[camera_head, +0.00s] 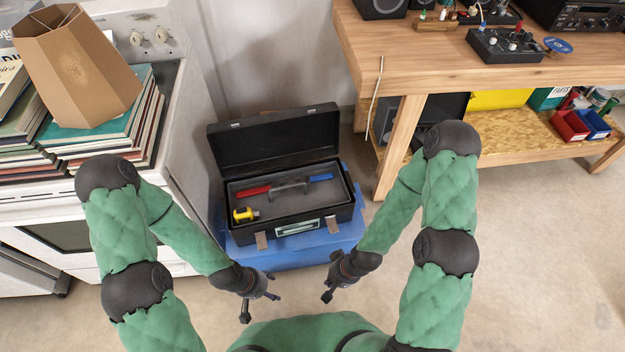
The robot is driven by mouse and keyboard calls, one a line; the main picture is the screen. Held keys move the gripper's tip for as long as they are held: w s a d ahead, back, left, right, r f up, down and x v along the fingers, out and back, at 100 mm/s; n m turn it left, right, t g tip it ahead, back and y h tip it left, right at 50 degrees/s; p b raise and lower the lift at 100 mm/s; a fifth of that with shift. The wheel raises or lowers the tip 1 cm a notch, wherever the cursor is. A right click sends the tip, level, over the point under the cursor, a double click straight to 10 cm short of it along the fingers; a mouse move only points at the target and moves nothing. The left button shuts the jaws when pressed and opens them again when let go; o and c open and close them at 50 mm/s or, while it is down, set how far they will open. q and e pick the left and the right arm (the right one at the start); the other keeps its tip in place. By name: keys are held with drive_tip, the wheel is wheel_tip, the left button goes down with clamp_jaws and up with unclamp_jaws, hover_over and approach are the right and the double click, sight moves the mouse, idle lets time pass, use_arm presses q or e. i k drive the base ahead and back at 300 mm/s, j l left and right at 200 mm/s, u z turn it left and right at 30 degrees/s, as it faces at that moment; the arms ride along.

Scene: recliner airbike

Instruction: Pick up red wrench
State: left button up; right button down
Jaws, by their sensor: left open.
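The red wrench (253,191) lies in the left part of the open black toolbox (301,225), next to the tray's grey handle. Its red part shows plainly, but its exact shape is too small to tell. My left gripper (260,306) is open and empty, in front of the toolbox and nearer to me, apart from the wrench. My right gripper (334,291) is also in front of the box, to the right of the left one. Its fingers are too small and overlapped to tell whether they are open.
A blue-handled tool (321,178) and a yellow tape measure (245,214) share the toolbox. Its lid (272,137) stands open behind. The box rests on a blue container (300,255). A white stove (185,130) is left; a wooden workbench (400,60) is right.

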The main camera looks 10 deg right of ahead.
sight(250, 193)
drive_tip(key=i+l, duration=0.25)
drive_tip(key=i+u, duration=0.15)
drive_tip(key=u, duration=1.5)
